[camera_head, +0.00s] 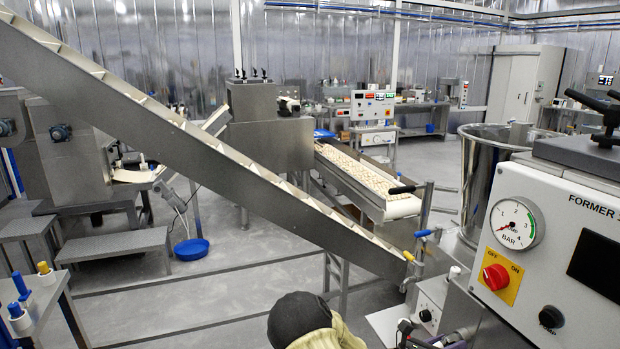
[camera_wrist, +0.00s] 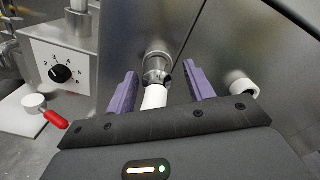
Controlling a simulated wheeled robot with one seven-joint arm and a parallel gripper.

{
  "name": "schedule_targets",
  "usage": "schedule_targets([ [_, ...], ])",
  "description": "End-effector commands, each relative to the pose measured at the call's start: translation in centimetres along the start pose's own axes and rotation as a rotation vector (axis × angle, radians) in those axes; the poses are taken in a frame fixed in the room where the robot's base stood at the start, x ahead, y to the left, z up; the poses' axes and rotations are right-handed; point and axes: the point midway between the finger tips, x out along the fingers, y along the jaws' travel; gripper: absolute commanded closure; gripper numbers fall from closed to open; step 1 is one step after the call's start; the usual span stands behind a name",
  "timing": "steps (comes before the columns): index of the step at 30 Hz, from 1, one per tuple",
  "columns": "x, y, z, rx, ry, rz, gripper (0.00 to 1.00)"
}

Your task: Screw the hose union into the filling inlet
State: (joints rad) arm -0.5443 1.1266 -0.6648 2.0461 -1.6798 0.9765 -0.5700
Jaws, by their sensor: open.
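In the wrist view, my gripper (camera_wrist: 161,82) is open, with one purple finger on each side of a white hose end (camera_wrist: 154,97). A round metal fitting (camera_wrist: 157,64) sits at the far end of the hose, against the steel machine wall. The hose union and filling inlet seem to meet there. I cannot tell which part is which, or whether the thread is engaged. Gaps show between the fingers and the hose. The near part of the hose is hidden behind my gripper body.
A white dial box (camera_wrist: 62,73) and a red-handled part (camera_wrist: 55,119) stand left of my gripper; a white-ended pipe (camera_wrist: 243,88) is close on its right. In the head view, the former's control panel (camera_head: 545,255) is at right and an inclined conveyor (camera_head: 215,155) crosses the room.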

Motion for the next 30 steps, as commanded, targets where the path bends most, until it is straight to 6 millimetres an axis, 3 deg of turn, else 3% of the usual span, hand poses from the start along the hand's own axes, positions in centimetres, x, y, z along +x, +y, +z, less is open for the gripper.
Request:
schedule_targets([
  [8,0.0,-0.21,0.32,-0.232,-0.001,0.0,0.47],
  [20,-0.08,-0.1,0.26,-0.285,-0.002,0.002,0.47],
  [30,-0.04,-0.24,0.46,-0.644,-0.003,0.002,0.47],
])
